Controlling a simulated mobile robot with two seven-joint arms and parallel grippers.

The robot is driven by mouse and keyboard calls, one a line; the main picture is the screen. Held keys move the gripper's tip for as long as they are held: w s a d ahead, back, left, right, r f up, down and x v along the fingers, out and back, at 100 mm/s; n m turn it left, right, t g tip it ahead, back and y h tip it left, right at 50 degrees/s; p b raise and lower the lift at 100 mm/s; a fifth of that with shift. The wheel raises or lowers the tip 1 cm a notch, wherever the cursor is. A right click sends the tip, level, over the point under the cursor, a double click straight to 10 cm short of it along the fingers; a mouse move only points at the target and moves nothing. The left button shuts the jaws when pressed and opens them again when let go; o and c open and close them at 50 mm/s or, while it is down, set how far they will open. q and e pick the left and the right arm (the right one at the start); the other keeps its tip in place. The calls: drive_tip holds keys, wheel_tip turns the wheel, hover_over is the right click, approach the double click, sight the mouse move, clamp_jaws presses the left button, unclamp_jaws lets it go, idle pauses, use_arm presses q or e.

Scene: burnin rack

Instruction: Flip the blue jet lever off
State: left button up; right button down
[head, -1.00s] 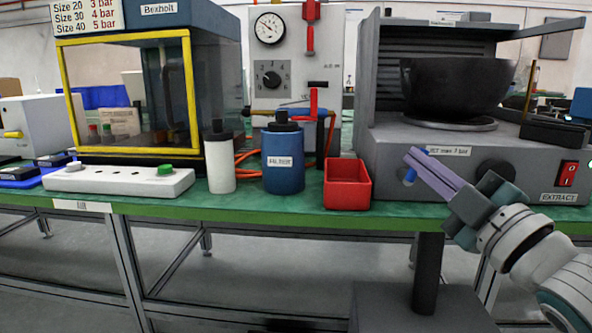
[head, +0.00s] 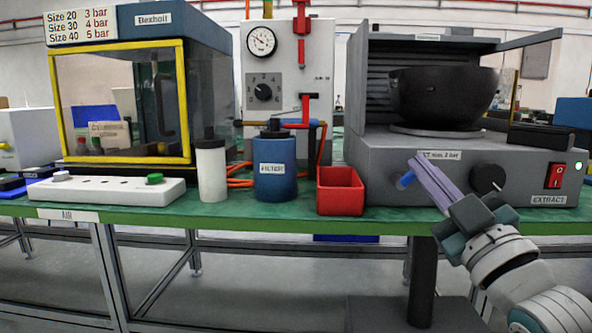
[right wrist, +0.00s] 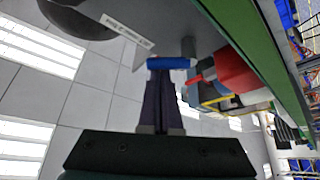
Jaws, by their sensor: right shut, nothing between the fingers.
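The blue jet lever (head: 405,180) is on the front of the grey machine (head: 385,160), left of its black knob, and appears tilted. It also shows in the right wrist view as a blue bar (right wrist: 172,63) across the fingertips. My right gripper (head: 418,164) is shut and empty. Its long purple-grey fingers reach up to the panel just right of the lever and cover part of the label. In the right wrist view the fingertips (right wrist: 160,72) are right at the bar; I cannot tell whether they touch. My left gripper is not in view.
A red open bin (head: 341,205) stands left of the machine, close to the lever. A blue filter bottle (head: 275,180) and a white bottle (head: 211,172) are farther left. A black knob (head: 488,179) and a red switch (head: 554,175) are right of my fingers. A black bowl (head: 445,95) sits above.

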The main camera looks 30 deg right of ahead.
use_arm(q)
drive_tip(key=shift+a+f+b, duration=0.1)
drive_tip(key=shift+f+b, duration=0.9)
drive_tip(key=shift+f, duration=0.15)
use_arm(e)
drive_tip(key=shift+s+d+f+m+g+h, duration=0.15)
drive_tip(key=shift+f+m+g+h, duration=0.1)
drive_tip(key=shift+m+h, duration=1.1)
drive_tip(key=shift+d+f+m+g+h, duration=0.25)
drive_tip(key=shift+m+h, duration=0.55)
drive_tip(key=shift+m, duration=1.1)
drive_tip(key=shift+s+d+f+m+g+h, duration=0.1)
drive_tip(key=shift+f+m+g+h, duration=0.15)
drive_tip(key=shift+m+h, duration=1.1)
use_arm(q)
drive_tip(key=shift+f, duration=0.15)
use_arm(e)
drive_tip(key=shift+f+m+g+h, duration=0.2)
drive_tip(key=shift+m+g+h, duration=0.2)
drive_tip(key=shift+m, duration=1.1)
